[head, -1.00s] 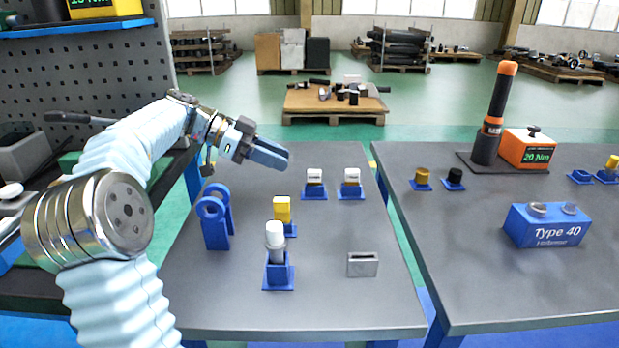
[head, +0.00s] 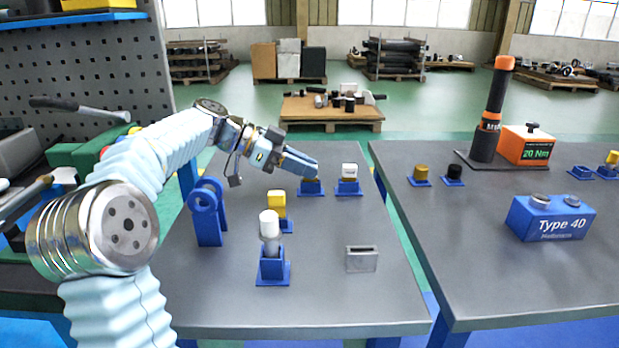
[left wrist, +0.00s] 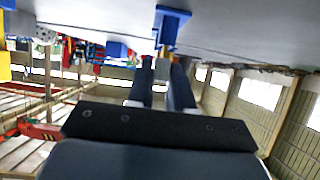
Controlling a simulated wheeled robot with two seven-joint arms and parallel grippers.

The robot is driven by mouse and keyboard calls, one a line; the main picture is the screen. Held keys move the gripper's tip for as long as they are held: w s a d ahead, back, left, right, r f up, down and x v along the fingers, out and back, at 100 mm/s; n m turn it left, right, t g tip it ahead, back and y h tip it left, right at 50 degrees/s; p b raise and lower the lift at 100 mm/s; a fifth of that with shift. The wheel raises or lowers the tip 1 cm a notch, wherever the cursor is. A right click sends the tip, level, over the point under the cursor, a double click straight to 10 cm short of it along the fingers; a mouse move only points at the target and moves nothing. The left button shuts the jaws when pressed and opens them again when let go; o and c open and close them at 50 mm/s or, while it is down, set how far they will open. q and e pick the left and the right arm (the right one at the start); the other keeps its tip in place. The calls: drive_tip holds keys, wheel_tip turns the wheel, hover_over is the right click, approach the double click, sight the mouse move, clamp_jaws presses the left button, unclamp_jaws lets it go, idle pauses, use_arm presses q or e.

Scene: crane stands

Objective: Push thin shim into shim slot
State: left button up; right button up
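The grey block with a slot in its top (head: 361,260) stands at the front right of the near table. Two blue holders stand at the back; the right one bears a white-topped piece (head: 349,172). My left gripper (head: 316,170) is at the left holder (head: 312,189), covering the white top of its piece. In the left wrist view the fingers (left wrist: 162,70) are apart, with a small tan-grey piece (left wrist: 164,52) between their tips, below the blue holder (left wrist: 172,26). I cannot tell whether they touch it. Which piece is the thin shim is unclear. My right gripper is out of view.
A yellow-topped piece (head: 276,203) and a white-topped tool in a blue stand (head: 270,250) are in mid-table. A blue ringed bracket (head: 208,212) is at left. A second table (head: 480,240) stands right, across a gap. The table's front right is clear around the slotted block.

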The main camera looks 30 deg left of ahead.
use_arm(q)
clamp_jaws()
drive_tip(key=shift+r, duration=0.15)
drive_tip(key=shift+r+p, duration=1.8)
drive_tip(key=shift+r, duration=0.85)
